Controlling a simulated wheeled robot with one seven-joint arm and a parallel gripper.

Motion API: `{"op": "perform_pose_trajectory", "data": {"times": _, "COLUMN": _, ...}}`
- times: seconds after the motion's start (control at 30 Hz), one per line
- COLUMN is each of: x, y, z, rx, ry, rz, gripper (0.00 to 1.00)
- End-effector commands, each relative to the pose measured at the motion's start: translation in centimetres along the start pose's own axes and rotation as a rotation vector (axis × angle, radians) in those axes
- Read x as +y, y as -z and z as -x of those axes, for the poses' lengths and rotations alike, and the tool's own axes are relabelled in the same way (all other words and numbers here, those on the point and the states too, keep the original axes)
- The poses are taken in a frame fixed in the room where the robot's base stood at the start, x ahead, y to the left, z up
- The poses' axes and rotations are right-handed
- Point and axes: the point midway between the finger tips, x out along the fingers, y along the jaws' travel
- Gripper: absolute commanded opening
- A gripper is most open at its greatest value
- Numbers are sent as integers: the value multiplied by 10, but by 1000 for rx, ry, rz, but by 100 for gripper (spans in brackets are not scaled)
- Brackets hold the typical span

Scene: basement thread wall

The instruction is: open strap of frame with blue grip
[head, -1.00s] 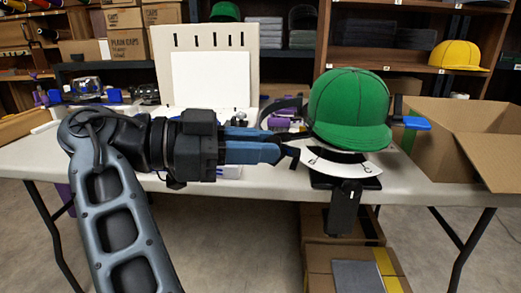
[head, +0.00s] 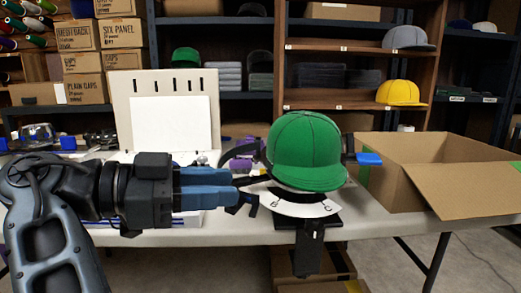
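A green cap (head: 306,150) sits on a cap frame with a white curved scale plate (head: 300,205) and a black stand (head: 309,244) at the table's front edge. A blue grip (head: 368,159) sticks out on the frame's right side. A dark strap or lever (head: 245,201) shows at the frame's left side, partly behind my fingers. My gripper (head: 236,187) points right, its blue fingers close together just left of the frame. Whether the fingers hold the dark part there is hard to see.
An open cardboard box (head: 392,180) stands right of the frame, its flap over the table edge. A beige board with a white sheet (head: 170,124) stands behind my arm. The white table (head: 370,222) has some bare room in front of the box.

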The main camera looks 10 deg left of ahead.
Motion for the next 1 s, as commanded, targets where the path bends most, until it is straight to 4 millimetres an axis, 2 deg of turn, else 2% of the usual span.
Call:
{"op": "perform_pose_trajectory", "data": {"times": 0.03, "x": -3, "y": 12, "z": 2, "rx": -1, "ry": 0, "rz": -3, "gripper": 33}}
{"op": "perform_pose_trajectory", "data": {"times": 0.13, "x": -8, "y": 34, "z": 4, "rx": -1, "ry": 0, "rz": -4, "gripper": 33}}
{"op": "perform_pose_trajectory", "data": {"times": 0.6, "x": 33, "y": 98, "z": -58, "rx": 0, "ry": -2, "rz": -3, "gripper": 33}}
{"op": "perform_pose_trajectory", "data": {"times": 0.8, "x": 44, "y": 115, "z": -74, "rx": 0, "ry": -1, "rz": -2, "gripper": 33}}
{"op": "perform_pose_trajectory", "data": {"times": 1.0, "x": 47, "y": 120, "z": -79, "rx": 0, "ry": 0, "rz": -1, "gripper": 33}}
